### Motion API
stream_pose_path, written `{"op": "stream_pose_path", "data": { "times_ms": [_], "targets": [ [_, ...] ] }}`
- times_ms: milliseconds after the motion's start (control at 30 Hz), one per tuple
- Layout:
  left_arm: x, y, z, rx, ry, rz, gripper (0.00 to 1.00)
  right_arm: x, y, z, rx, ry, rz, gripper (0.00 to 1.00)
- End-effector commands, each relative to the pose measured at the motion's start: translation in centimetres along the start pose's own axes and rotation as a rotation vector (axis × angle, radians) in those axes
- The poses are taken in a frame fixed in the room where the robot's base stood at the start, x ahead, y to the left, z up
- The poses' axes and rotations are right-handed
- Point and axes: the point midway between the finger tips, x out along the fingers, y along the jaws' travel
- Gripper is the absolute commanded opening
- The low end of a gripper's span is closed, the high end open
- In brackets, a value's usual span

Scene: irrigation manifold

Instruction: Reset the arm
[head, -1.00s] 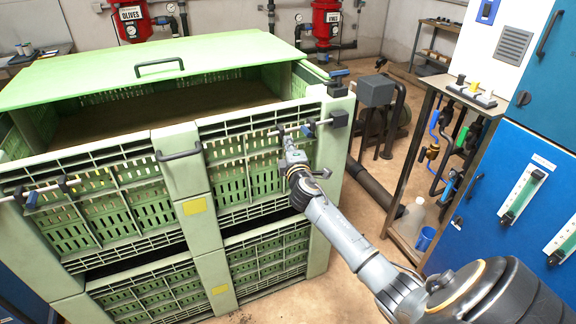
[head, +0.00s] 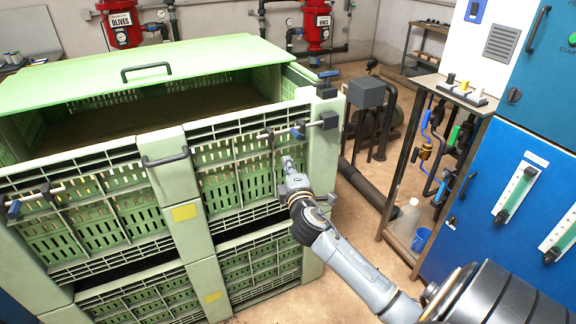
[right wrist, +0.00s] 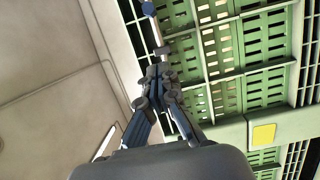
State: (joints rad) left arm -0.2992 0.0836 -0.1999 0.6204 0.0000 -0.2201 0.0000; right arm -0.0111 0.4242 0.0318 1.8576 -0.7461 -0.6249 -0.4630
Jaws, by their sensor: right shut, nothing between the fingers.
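My right gripper (head: 287,163) is in front of the upper right panel of the green slatted crate (head: 181,215), just below a short metal rod latch (head: 290,131) with a blue piece on it. In the right wrist view my right gripper (right wrist: 158,72) points at the crate's slatted face (right wrist: 235,60), and its fingers are together with nothing between them. The rod (right wrist: 153,28) shows just beyond the fingertips; I cannot tell whether they touch. My left gripper is not in view.
The crate's lid (head: 150,75) has a dark handle and is partly raised over the open top. At the right stand a metal bench (head: 400,200) with pipes and a blue cabinet (head: 500,230). Floor is clear between.

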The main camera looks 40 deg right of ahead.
Motion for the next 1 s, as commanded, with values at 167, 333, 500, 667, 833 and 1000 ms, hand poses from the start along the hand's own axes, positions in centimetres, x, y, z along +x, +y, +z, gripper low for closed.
{"op": "stream_pose_path", "data": {
  "times_ms": [167, 333, 500, 667, 833, 1000],
  "targets": [
    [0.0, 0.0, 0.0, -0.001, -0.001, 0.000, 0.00, 0.0, 0.0, 0.0, 0.000, 0.000, 0.000, 0.00],
    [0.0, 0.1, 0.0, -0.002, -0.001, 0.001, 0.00, 0.0, -0.1, 0.0, 0.000, 0.001, -0.001, 0.00],
    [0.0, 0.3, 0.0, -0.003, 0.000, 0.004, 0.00, -0.1, -4.2, -0.2, 0.029, 0.009, -0.081, 0.00],
    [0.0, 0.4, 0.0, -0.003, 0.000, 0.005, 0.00, -1.8, -14.8, -0.6, 0.119, 0.017, -0.287, 0.00],
    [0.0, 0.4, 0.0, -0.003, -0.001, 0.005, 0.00, -6.5, -27.1, -0.8, 0.241, -0.004, -0.533, 0.00],
    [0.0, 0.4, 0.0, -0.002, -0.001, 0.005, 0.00, -13.9, -38.1, -0.5, 0.365, -0.065, -0.764, 0.00]
  ]
}}
